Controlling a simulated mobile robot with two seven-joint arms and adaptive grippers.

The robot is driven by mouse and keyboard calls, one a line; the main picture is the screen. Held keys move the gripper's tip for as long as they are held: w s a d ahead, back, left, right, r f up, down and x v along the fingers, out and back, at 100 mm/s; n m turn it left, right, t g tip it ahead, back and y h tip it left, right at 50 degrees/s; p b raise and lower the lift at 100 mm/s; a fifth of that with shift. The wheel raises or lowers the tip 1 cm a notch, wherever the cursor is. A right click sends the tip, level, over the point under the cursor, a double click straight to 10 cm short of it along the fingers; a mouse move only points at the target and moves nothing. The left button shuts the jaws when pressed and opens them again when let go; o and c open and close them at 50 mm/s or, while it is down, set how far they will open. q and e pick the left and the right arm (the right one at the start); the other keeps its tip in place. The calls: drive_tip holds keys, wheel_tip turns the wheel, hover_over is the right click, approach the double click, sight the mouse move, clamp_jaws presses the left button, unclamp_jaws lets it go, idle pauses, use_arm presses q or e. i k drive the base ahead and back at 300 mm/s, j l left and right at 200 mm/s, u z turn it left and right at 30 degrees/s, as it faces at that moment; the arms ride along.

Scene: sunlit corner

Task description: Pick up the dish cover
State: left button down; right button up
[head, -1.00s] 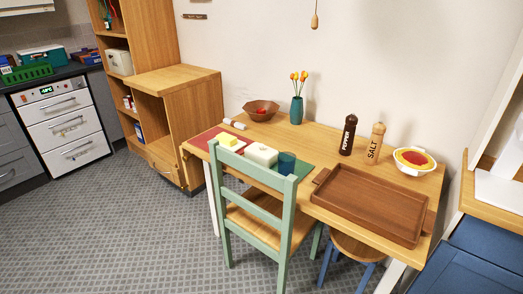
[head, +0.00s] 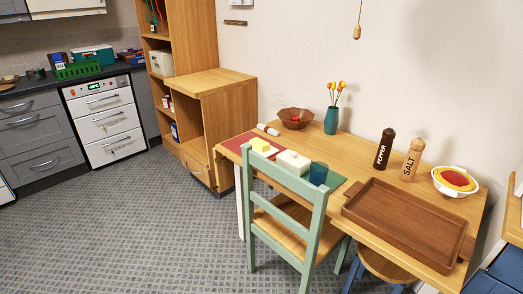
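A white, rounded box-shaped piece that looks like the dish cover (head: 293,162) sits on the wooden table (head: 300,143), behind the green chair. Just left of it is a yellow block like butter (head: 261,145), on what seems to be a pale dish partly hidden by the chair back. The chair back also hides part of the area below the cover. Neither of my grippers is in view.
The green chair (head: 311,225) stands at the table's near side, with a stool (head: 384,266) to its right. A blue cup (head: 318,174) is right of the cover. A brown tray (head: 396,231) lies at the right. Open floor (head: 150,235) lies to the left.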

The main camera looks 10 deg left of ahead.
sight(296, 165)
drive_tip(key=i+j+z, duration=0.2)
drive_tip(key=i+j, duration=0.2)
drive_tip(key=j, duration=0.2)
drive_tip(key=i+j, duration=0.15)
drive_tip(key=j, duration=0.2)
drive_tip(key=i+j+z, duration=0.25)
drive_tip(key=j, duration=0.4)
drive_tip(key=i+j+z, duration=0.1)
drive_tip(key=i+j, duration=0.15)
drive_tip(key=j, duration=0.1)
